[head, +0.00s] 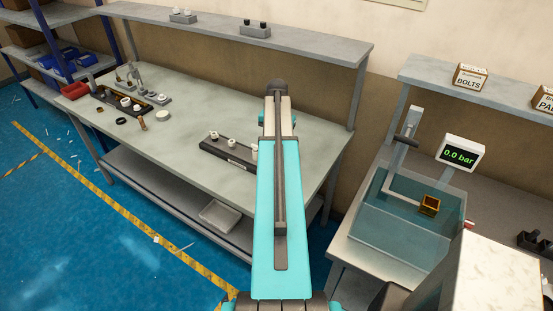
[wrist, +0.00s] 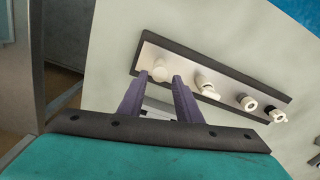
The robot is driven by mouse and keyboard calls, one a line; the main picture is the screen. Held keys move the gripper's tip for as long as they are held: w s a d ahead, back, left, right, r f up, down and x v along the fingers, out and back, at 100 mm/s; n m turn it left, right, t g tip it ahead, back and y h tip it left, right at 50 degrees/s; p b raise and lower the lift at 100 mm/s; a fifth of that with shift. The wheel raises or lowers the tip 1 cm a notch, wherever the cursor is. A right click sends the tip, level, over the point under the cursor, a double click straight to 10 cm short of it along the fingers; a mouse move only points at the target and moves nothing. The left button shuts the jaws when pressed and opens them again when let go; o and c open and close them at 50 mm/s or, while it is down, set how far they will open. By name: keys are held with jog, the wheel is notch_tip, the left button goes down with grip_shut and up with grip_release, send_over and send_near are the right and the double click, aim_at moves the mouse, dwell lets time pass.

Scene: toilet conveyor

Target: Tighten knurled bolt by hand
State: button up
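In the wrist view a dark bar-shaped fixture (wrist: 226,88) with a pale top carries several white round parts in a row. The leftmost is a pale knob (wrist: 160,72); I cannot tell whether it is the knurled bolt, as no knurling shows. My gripper (wrist: 159,77) has its two purple fingers apart, with gaps beside the knob between their tips. I cannot tell whether the knob is between the tips or just beyond them. In the head view the fixture (head: 211,147) lies on the workbench, partly behind my arm, and my gripper is hidden.
The grey workbench (head: 170,125) has another fixture (head: 122,101) with white parts and loose small parts at its left. A shelf (head: 310,42) runs above its back edge. A clear tank (head: 405,225) with a 0.0 bar display (head: 459,153) stands on the right.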

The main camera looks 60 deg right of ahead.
jog(key=shift+n, duration=1)
jog(key=shift+f, duration=0.1)
jog(key=shift+f+b, duration=0.7)
jog(key=shift+f, duration=0.7)
jog(key=c, duration=0.7)
jog(key=shift+c, duration=0.2)
